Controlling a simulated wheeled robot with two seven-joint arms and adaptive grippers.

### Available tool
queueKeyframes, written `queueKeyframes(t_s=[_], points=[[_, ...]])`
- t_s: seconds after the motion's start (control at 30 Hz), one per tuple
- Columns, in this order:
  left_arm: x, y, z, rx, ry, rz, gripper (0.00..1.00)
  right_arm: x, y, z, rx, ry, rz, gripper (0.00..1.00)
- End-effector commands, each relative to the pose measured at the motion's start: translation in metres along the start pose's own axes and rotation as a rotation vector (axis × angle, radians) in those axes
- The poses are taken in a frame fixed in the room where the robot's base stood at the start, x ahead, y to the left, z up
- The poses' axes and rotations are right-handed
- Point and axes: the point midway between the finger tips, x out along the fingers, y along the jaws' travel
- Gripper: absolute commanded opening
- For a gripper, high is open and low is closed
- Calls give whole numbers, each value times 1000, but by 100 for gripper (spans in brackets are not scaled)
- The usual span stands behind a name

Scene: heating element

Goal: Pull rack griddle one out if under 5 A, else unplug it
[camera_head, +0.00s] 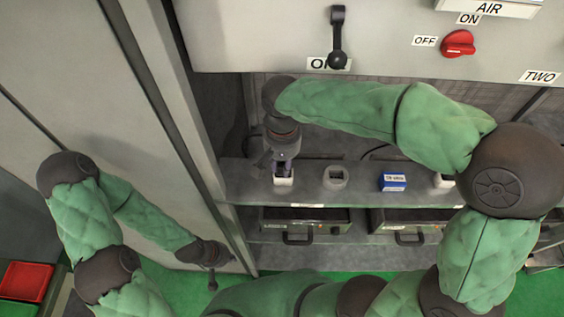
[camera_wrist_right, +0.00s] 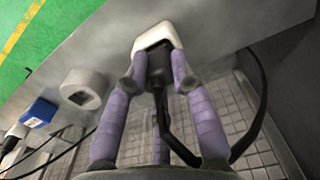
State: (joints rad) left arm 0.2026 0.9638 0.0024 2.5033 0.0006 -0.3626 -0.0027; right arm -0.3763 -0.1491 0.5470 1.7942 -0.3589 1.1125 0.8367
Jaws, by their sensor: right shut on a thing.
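My right gripper (camera_head: 282,172) reaches in from the right over the shelf. In the right wrist view, its purple fingers (camera_wrist_right: 158,75) are shut on a black plug (camera_wrist_right: 157,68) at a white socket (camera_wrist_right: 158,37). This leftmost white socket also shows in the head view (camera_head: 284,182). A black cable hangs from the plug. Two dark griddles with front handles sit on the rack below, one at left (camera_head: 305,224) and one at right (camera_head: 405,222). No current reading is legible. My left gripper (camera_head: 212,278) hangs low at the left, away from the shelf; its fingers are too small to judge.
An empty grey-white socket (camera_head: 335,178), a blue labelled box (camera_head: 392,181) and another white socket (camera_head: 444,181) line the shelf (camera_head: 245,184). A red knob (camera_head: 458,44) and a black lever (camera_head: 337,38) are on the panel above. A red tray (camera_head: 27,281) lies at lower left.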

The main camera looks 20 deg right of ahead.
Motion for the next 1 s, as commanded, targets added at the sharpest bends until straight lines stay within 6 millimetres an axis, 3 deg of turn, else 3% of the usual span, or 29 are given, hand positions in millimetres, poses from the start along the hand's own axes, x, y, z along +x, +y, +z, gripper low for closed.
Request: queueKeyframes(t_s=[0.2, 0.23, 0.3, 0.33, 0.73, 1.0], points=[[4, -1, 0, 0, 0, 0, 0, 6, 0, 0, 0, 0, 0, 0], [4, -1, 0, 0, 0, 0, 0, 6, 0, 0, 0, 0, 0, 28], [3, -1, 0, 0, 0, 0, 0, 5, 0, 0, 0, 0, 0, 48], [3, -1, 0, 0, 0, 0, 0, 5, 0, 0, 0, 0, 0, 53], [3, -1, 0, 0, 0, 0, 0, 0, 0, 0, 0, 2, -1, 53], [3, -1, 0, 0, 0, 0, 0, -41, -1, -1, 0, 4, -3, 53]])
